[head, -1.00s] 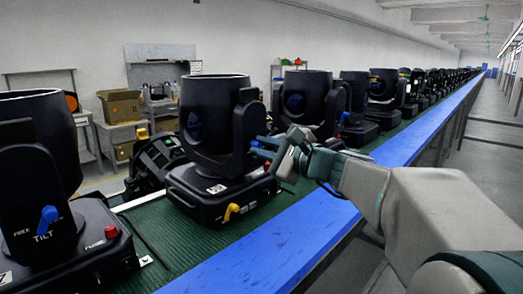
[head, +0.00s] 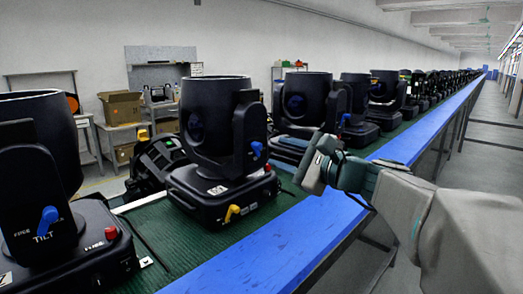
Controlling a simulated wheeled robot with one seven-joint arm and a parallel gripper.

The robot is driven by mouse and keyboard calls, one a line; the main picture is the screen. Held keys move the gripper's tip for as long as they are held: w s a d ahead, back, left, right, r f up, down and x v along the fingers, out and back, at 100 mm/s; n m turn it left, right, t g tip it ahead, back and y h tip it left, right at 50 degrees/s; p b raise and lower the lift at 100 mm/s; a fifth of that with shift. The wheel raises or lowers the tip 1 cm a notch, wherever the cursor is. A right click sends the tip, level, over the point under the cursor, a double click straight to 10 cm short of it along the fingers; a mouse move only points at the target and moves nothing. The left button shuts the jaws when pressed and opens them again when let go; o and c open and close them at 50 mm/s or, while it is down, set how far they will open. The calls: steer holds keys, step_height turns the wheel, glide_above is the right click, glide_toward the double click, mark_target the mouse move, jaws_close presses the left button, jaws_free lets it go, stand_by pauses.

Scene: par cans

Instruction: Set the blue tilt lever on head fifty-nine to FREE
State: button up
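The middle moving head (head: 212,125) is black and stands on the green belt. Its blue tilt lever (head: 257,149) shows on the right side of its yoke, small and uncovered; I cannot read its setting. The head's number is too small to read, so I cannot confirm it is fifty-nine. My gripper (head: 316,164) is to the right of this head, apart from the lever. Its fingers are seen edge-on and their gap does not show. The nearer left head (head: 35,130) has a blue lever (head: 48,219) above the word TILT, with lettering to its left.
The middle head's base carries a yellow lever (head: 232,212) and a red knob (head: 267,168). The left head has a red fuse knob (head: 111,233). A blue rail (head: 290,240) edges the green belt (head: 165,235). More heads (head: 310,105) run into the distance.

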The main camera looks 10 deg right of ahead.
steer(key=v, duration=0.8)
steer(key=s+a+f+n+g+h+p, duration=0.3)
steer(key=s+a+f+n+g+p, duration=0.3)
steer(key=a+f+n+g, duration=0.3)
steer(key=s+d+f+n+g+h+p, duration=0.2)
steer(key=s+d+f+n+h+p, duration=0.1)
steer(key=s+f+n+h+p, duration=0.3)
steer(key=s+n+h, duration=0.1)
steer(key=s+n, duration=0.1)
steer(key=n, duration=0.1)
steer(key=shift+f+n+g+h, duration=0.3)
steer(key=shift+f+n+g, duration=0.05)
steer(key=shift+n+g, duration=0.05)
steer(key=shift+d, duration=0.15)
stand_by(1.0)
